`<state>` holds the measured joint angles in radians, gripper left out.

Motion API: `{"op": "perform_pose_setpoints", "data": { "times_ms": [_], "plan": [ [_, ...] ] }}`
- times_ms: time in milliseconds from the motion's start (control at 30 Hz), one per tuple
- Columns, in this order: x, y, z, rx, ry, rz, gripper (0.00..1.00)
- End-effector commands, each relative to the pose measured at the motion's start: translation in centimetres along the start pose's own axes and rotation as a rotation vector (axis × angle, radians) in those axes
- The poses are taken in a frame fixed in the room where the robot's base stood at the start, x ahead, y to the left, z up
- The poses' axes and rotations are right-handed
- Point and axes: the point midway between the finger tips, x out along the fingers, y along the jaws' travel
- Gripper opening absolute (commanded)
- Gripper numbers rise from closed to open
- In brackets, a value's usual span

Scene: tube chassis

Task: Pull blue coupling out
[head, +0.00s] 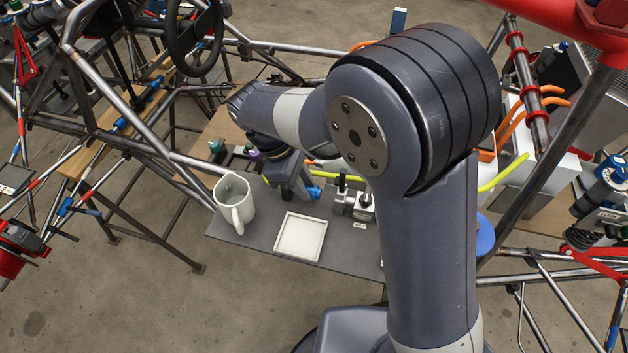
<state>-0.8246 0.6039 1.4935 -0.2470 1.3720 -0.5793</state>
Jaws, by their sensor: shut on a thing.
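The blue coupling (316,191) is a small bright blue piece above the grey bench top, left of the small grey fixtures. My gripper (309,192) reaches down to it from the left and is shut on it. My fingers and wrist hide part of the coupling, and what it is joined to cannot be made out clearly. A yellow hose (503,173) shows right of my arm, and a short yellow stretch shows just behind my gripper.
A white mug (235,203) stands left of my gripper, and an empty white square tray (300,252) lies in front. Small grey fixtures (361,207) with black posts stand to the right. Chassis tubes (147,120) surround the bench. My arm hides the bench's right part.

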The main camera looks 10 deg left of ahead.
Motion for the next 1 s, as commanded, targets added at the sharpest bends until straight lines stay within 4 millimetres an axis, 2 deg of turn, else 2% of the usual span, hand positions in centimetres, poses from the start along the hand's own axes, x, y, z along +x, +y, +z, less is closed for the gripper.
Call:
{"op": "perform_pose_setpoints", "data": {
  "times_ms": [200, 233, 500, 800, 867, 1000],
  "plan": [
    [-0.2, 0.0, -0.3, 0.001, 0.013, 0.004, 0.00],
    [-0.2, 0.0, -0.4, 0.001, 0.013, 0.004, 0.23],
    [-0.2, 0.0, -0.3, 0.001, 0.010, 0.003, 0.45],
    [-0.5, 0.1, -0.2, 0.001, 0.010, 0.004, 0.45],
    [-1.1, 0.1, -0.3, 0.001, 0.010, 0.004, 0.45],
    [-3.5, 0.1, -0.3, 0.002, 0.013, 0.005, 0.45]
  ]
}}
